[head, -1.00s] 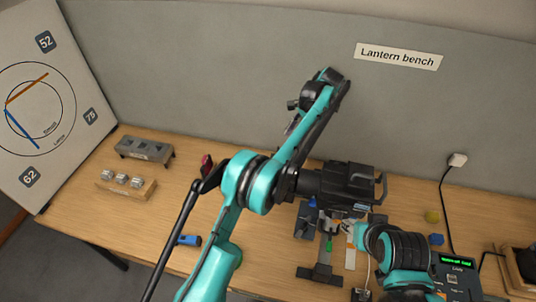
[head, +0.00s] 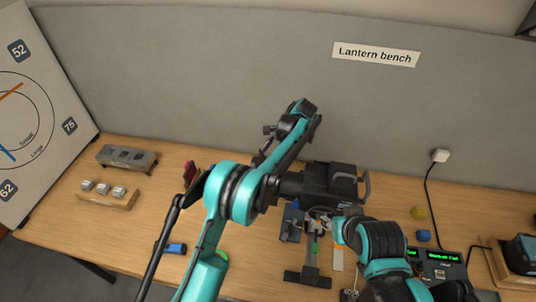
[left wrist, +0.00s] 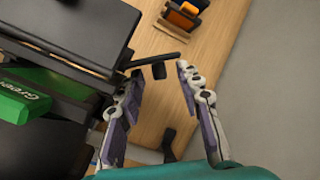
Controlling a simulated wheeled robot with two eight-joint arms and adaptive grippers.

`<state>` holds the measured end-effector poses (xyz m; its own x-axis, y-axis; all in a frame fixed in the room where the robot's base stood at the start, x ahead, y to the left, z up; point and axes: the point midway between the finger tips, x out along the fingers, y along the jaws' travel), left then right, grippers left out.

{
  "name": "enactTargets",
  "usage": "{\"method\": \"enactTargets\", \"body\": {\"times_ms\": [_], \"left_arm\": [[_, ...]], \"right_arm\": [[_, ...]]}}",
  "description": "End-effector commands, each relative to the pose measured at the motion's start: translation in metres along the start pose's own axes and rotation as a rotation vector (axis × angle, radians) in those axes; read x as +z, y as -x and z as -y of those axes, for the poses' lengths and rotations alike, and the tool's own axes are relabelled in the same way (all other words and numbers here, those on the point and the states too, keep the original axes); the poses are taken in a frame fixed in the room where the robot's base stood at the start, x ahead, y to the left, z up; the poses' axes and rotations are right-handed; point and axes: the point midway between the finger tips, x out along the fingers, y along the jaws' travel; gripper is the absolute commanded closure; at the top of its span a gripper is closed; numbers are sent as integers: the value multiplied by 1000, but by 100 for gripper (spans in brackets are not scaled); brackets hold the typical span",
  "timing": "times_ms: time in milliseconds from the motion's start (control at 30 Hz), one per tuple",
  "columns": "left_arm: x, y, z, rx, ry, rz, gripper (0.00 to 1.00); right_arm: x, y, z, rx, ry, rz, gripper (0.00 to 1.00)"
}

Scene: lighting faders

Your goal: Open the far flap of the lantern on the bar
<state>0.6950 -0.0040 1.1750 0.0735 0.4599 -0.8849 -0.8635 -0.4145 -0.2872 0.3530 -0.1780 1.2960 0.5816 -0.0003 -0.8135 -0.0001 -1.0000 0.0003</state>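The lantern (head: 325,182) is a black box with a handle at its right side, mounted on the bench. In the left wrist view its dark body and flat black plate (left wrist: 75,28) fill the left side, with a green "Green" label below. A thin black rod with a small dark tab (left wrist: 158,71) sticks out from the plate. My left gripper (left wrist: 162,72) is open, with its fingertips on either side of the tab; I cannot tell if they touch it. In the head view, my left arm mostly hides this gripper. My right gripper (head: 328,219) is below the lantern, its fingers unclear.
A grey wall with a "Lantern bench" sign (head: 375,53) stands behind. A grey block (head: 127,158) and wooden rack (head: 107,195) are at left. A blue torch-like object (head: 172,248) lies in front. Yellow and blue pieces and a control box (head: 440,266) are at right.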

Motion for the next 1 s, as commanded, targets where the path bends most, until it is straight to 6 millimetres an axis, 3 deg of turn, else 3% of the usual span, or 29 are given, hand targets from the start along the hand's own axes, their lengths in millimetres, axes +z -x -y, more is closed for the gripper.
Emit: {"method": "enactTargets", "body": {"times_ms": [200,333,767,1000], "left_arm": [[0,0,0,0,0,0,67],[0,0,0,0,0,0,100],[1,-1,1,14,35,11,100],[5,-5,4,61,161,46,100]], "right_arm": [[0,0,0,0,0,0,60],[0,0,0,0,0,0,60],[2,-2,0,0,0,0,60],[6,-8,0,0,0,0,60]]}}
